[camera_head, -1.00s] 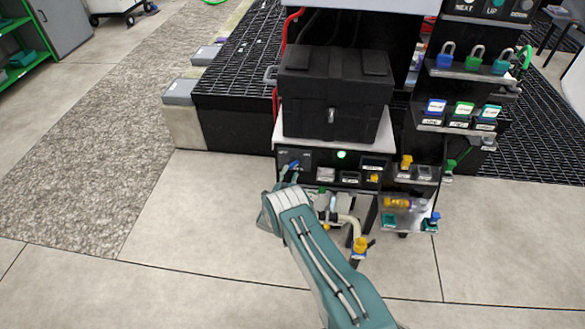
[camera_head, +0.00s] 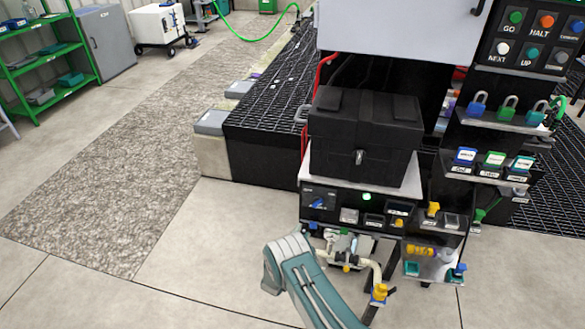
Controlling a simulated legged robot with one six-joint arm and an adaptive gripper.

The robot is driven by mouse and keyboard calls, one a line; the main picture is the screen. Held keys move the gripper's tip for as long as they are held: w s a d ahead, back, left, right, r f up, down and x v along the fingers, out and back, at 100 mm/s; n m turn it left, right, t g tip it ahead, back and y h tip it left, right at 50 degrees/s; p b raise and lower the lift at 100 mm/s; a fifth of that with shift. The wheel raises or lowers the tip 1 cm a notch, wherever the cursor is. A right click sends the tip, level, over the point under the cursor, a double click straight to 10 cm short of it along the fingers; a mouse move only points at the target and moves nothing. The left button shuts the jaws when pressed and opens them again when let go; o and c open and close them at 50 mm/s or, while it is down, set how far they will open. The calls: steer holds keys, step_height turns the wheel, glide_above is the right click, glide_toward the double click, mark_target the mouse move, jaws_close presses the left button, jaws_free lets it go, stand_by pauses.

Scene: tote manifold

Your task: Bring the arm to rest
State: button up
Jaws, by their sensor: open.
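My arm (camera_head: 312,285) rises from the bottom of the picture, a teal and pale grey link with light tubes along it. Its bent end lies low, in front of the left part of the black station. My gripper does not show in this view; the rest of the arm beyond the bend is hidden or too small to make out. The station's front panel (camera_head: 333,201), with a blue knob and a lit green lamp, stands just beyond the arm. Cream pipes with yellow-capped fittings (camera_head: 380,291) show right of the arm.
A closed black tote (camera_head: 364,135) sits on the station's shelf. Coloured padlocks (camera_head: 507,108) and a button panel (camera_head: 537,35) are at the right. A black grated platform (camera_head: 265,125) stands behind. Green shelves (camera_head: 45,65) are far left. The floor at left is clear.

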steer(key=w+a+r+n+y, duration=0.1)
steer(key=w+r+n+y, duration=0.15)
steer(key=w+r, duration=0.45)
steer(key=w+a+r+n+y, duration=0.1)
steer(key=w+r+y, duration=0.2)
steer(key=r, duration=0.7)
steer(key=s+r+n+g+y, duration=0.2)
steer(key=s+r+y, duration=0.1)
steer(key=r, duration=0.7)
steer(key=s+r+n+g+y, duration=0.1)
steer(key=s+r+n+y, duration=0.15)
steer(key=r, duration=0.75)
steer(key=s+d+r+n+g+y, duration=0.2)
steer(key=s+r+n, duration=0.1)
steer(key=s+r, duration=0.5)
steer(key=s+d+n+g, duration=0.2)
steer(key=s+d+g, duration=0.1)
steer(key=s, duration=1.4)
steer(key=s+d+n+g+h, duration=0.1)
steer(key=s+d+n+g, duration=0.2)
steer(key=s, duration=1.4)
steer(key=shift+s+d+f+g, duration=0.3)
steer(key=shift+d+g, duration=0.1)
steer(key=shift+d, duration=0.05)
